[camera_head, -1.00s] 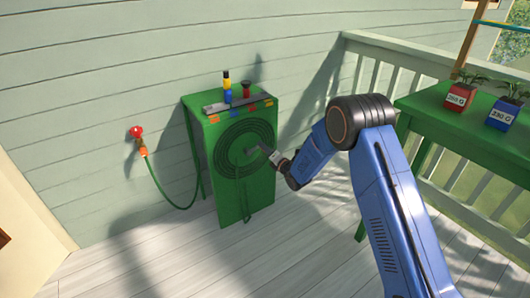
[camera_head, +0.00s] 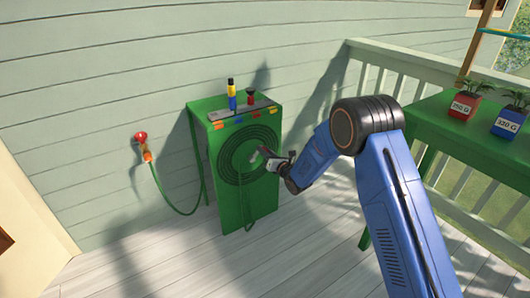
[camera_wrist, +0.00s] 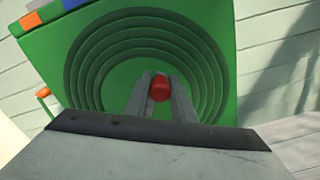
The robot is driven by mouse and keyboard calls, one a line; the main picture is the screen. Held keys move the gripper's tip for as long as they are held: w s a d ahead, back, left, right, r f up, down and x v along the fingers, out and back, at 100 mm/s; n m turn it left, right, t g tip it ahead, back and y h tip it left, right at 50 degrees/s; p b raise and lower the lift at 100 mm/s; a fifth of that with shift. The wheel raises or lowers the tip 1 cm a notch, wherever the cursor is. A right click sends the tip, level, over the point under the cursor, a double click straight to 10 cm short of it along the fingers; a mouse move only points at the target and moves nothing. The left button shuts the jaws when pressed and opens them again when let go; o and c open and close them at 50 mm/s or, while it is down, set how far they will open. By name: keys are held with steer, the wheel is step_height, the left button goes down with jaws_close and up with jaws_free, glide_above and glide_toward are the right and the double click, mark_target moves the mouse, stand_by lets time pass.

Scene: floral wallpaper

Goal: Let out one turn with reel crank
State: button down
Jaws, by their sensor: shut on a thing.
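The hose reel (camera_head: 222,158) is a set of dark green rings on the front of a green cabinet (camera_head: 232,205) against the wall. In the wrist view the rings (camera_wrist: 88,62) surround a plain green centre. My gripper (camera_wrist: 160,88) is shut on a red knob (camera_wrist: 160,90), seen between its two grey fingers in front of the reel's centre. The rest of the crank is hidden behind the fingers. In the head view my gripper (camera_head: 262,155) reaches the reel from the right. A green hose (camera_head: 170,206) sags from a wall tap to the cabinet.
A red-handled tap (camera_head: 141,138) with an orange fitting is on the wall at left. A green table (camera_head: 460,140) at right holds red and blue pots. Deck floor in front is clear.

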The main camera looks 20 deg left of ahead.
steer(key=shift+s+f, duration=0.1)
steer(key=c, duration=1.5)
jaws_free()
steer(key=v, duration=1.7)
steer(key=shift+s+d, duration=0.1)
steer(key=shift+s, duration=0.1)
